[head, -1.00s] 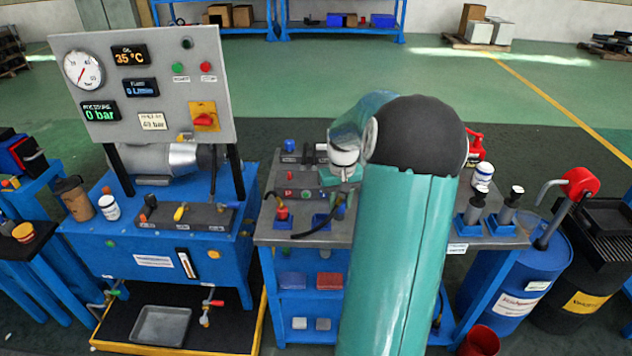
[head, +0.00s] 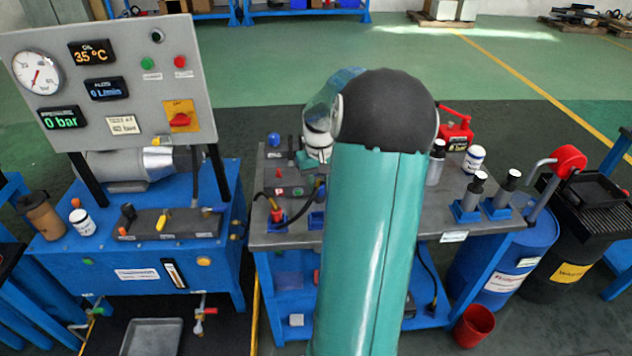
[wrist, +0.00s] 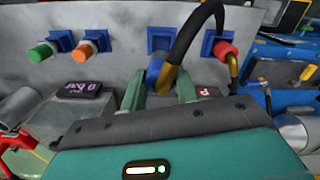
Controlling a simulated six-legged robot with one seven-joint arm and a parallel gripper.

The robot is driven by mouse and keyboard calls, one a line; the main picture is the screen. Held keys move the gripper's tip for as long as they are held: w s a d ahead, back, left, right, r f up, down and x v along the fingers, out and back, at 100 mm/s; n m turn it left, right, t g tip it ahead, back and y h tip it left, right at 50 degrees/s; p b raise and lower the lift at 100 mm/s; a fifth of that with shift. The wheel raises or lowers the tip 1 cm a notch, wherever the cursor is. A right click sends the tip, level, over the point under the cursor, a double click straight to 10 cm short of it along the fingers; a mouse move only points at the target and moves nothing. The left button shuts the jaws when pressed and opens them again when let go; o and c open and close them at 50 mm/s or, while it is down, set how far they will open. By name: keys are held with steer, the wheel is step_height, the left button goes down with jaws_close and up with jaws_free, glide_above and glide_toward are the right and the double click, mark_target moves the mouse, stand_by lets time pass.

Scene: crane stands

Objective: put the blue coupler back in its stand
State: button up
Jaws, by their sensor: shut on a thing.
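The blue coupler (wrist: 153,72) is between the two green fingers of my gripper (wrist: 160,88) in the wrist view. My gripper is shut on it. A black hose with a brass end (wrist: 165,80) arches from the coupler to the red coupler (wrist: 226,50). An empty-looking blue stand (wrist: 160,38) is just beyond the held coupler, apart from it in the picture; the height between them is unclear. In the head view the blue coupler (head: 320,190) shows small above its stand (head: 317,220), and my arm hides most of my gripper.
The red coupler (head: 277,215) sits in its own stand to the left of the blue stand. Green (wrist: 41,51) and orange (wrist: 80,50) caps sit in holders in the wrist view. Dispenser bottles (head: 473,190) and a white jar (head: 474,158) stand on the bench's right side.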

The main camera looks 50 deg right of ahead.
steer(key=shift+w+f, duration=0.1)
steer(key=shift+w, duration=0.25)
steer(key=shift+s+f, duration=0.2)
steer(key=shift+s, duration=0.15)
steer(key=shift+w+f, duration=0.2)
steer(key=shift+f, duration=0.55)
steer(key=shift+s+a+f, duration=0.1)
steer(key=shift+s+f, duration=0.05)
steer(key=shift+f, duration=1.75)
steer(key=shift+f, duration=0.1)
steer(key=shift+f, duration=1.35)
steer(key=o, duration=1.1)
